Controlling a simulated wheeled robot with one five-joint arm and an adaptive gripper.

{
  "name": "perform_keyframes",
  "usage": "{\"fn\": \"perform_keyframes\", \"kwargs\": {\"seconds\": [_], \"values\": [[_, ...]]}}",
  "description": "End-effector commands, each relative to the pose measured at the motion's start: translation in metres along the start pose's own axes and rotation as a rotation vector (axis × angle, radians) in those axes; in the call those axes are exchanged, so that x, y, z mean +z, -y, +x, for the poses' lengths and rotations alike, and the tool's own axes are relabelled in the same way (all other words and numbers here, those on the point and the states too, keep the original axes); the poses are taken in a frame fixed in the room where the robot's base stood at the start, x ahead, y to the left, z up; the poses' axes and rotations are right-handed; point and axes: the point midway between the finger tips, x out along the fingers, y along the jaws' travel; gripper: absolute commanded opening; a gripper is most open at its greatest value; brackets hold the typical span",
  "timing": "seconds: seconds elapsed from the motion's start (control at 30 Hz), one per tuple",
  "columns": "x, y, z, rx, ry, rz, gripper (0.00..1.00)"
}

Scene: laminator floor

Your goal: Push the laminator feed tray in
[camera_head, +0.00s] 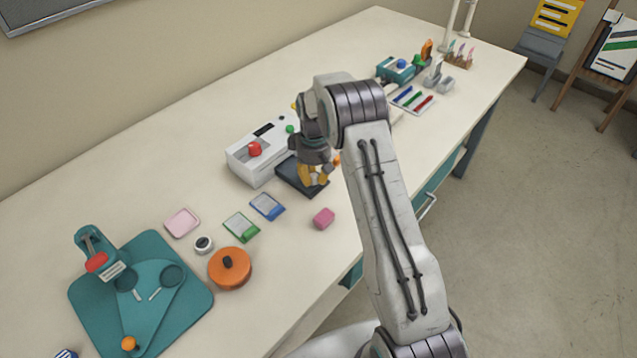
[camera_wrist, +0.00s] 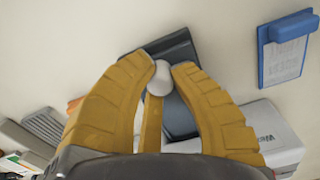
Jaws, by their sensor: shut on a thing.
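The laminator (camera_head: 260,155) is a white and grey box with a red knob on top, standing on the bench. Its dark flat feed tray (camera_head: 290,182) sticks out from its front, toward the bench's front edge. My gripper (camera_head: 313,180) is at the outer part of the tray. In the wrist view the yellow fingers of my gripper (camera_wrist: 162,72) close around a pale round knob (camera_wrist: 159,78) over the dark tray (camera_wrist: 182,53). The laminator body (camera_wrist: 272,135) shows partly behind the fingers. The lower part of the tray is hidden by them.
A blue-edged card (camera_head: 267,206), a green-edged card (camera_head: 241,227) and a pink block (camera_head: 323,218) lie near the tray. An orange round pot (camera_head: 230,267) and a teal board (camera_head: 180,310) are further left. A pen tray (camera_head: 413,101) lies to the right, beyond my arm.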

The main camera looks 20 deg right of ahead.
Motion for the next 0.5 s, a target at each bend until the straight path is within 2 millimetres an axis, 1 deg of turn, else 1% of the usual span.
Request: {"fn": "perform_keyframes", "kwargs": {"seconds": [0.03, 0.3, 0.5], "values": [[-0.008, 0.001, 0.008, 0.002, -0.005, -0.001, 0.00], [-0.037, 0.006, 0.003, 0.000, 0.000, 0.000, 0.00], [-0.050, 0.008, 0.003, -0.001, 0.001, 0.000, 0.00]]}}
